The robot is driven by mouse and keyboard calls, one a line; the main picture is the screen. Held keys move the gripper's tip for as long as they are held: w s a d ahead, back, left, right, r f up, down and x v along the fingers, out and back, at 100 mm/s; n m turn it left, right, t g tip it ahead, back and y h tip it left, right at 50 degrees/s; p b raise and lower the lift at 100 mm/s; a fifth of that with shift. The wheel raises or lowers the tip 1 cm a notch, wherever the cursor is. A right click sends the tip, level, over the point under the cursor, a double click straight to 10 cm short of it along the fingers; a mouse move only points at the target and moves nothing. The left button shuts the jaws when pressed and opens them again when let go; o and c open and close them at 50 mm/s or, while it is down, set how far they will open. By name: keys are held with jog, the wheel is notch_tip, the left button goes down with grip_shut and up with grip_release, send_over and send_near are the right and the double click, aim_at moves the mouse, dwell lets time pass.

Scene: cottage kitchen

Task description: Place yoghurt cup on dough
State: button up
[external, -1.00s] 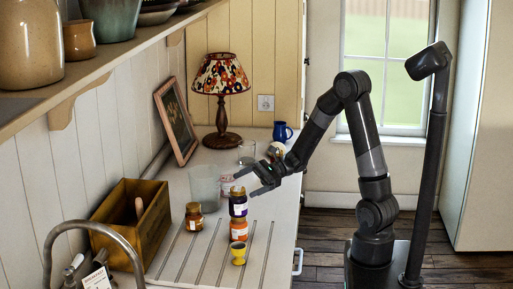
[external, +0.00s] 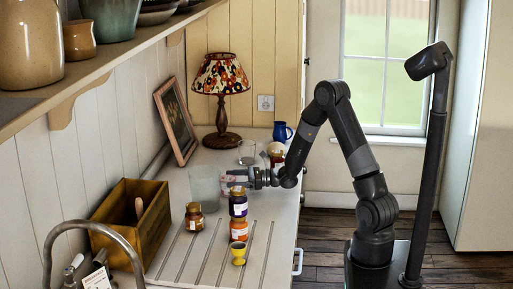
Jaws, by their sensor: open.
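A small pale cup with pinkish marks (external: 226,188), which looks like the yoghurt cup, stands on the counter beside a translucent container. My gripper (external: 234,178) is open and level at this cup, its fingers pointing left. The fingers partly cover the cup; I cannot tell whether they are around it or just in front of it. I cannot make out any dough for certain.
A purple jar (external: 238,205) sits on an orange-labelled jar (external: 239,231) close in front of my gripper. A brown jar (external: 194,218), a yellow egg cup (external: 238,254) and the translucent container (external: 203,182) stand nearby. A wooden box (external: 152,234) is at left.

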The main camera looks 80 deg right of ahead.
aim_at(223, 178)
jog(key=w, duration=0.4)
jog(key=shift+w+a+f, duration=0.15)
jog(key=shift+w+a, duration=0.05)
jog(key=shift+a, duration=0.05)
jog(key=shift+c, duration=0.3)
jog(key=c, duration=1.2)
